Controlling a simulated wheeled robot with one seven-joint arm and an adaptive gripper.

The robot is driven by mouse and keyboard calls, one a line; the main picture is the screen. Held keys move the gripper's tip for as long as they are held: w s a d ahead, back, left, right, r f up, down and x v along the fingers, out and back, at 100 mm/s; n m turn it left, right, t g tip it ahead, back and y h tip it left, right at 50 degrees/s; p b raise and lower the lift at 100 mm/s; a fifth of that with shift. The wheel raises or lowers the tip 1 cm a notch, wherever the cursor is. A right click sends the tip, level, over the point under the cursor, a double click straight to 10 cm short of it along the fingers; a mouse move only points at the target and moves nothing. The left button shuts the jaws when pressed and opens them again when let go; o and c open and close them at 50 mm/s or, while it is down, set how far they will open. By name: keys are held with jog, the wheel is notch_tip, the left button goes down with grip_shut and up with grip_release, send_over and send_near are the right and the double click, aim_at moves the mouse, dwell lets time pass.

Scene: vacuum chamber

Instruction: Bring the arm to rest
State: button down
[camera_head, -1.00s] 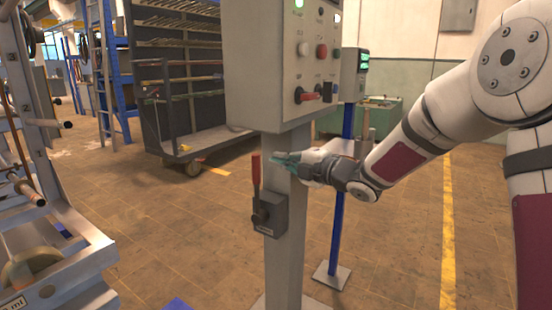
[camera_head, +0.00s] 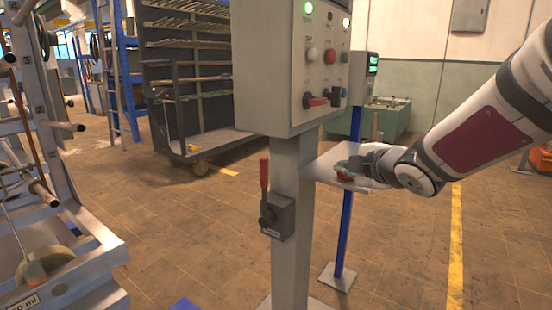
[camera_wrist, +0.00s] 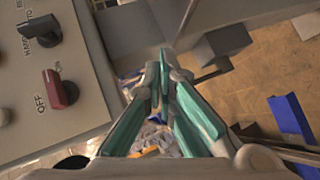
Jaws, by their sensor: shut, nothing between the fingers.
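My gripper (camera_head: 345,172) is at the right of the control post in the head view, in front of a small grey shelf (camera_head: 322,165). In the wrist view my gripper (camera_wrist: 165,75) has its teal-padded fingers drawn together at the tips, shut and empty. My arm reaches in from the right edge of the head view. The control box (camera_head: 275,65) stands above and left of the gripper, apart from it in the head view. The wrist view shows its panel close by on the left, with a red knob (camera_wrist: 60,90) marked OFF and ON and a black knob (camera_wrist: 40,28).
A grey switch box (camera_head: 280,218) with a red lever (camera_head: 264,173) sits low on the post (camera_head: 290,262). A blue pole (camera_head: 341,235) stands behind. A metal rack (camera_head: 95,245) is at the left. Open floor with a yellow line (camera_head: 455,245) lies at the right.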

jog(key=s+d+f+m+g+h, duration=0.1)
jog(key=s+d+m+g+h, duration=0.25)
jog(key=s+m, duration=0.45)
jog(key=s+d+f+m+g+h, duration=0.1)
jog(key=s+d+m+g+h, duration=0.2)
jog(key=s, duration=0.8)
jog(key=s+a+f+m+g+y, duration=0.2)
jog(key=s+f+m+g, duration=0.15)
jog(key=s, duration=0.95)
jog(key=s+a+f+m+g+y, duration=0.2)
jog(key=s+a+m+g, duration=0.15)
jog(key=s, duration=0.95)
notch_tip(320, 180, up, 27)
jog(key=d+t+p, duration=0.1)
jog(key=t+p, duration=0.3)
jog(key=p, duration=2)
jog(key=shift+f, duration=0.2)
jog(key=shift+d+t+h, duration=0.1)
jog(key=shift+t+h, duration=0.15)
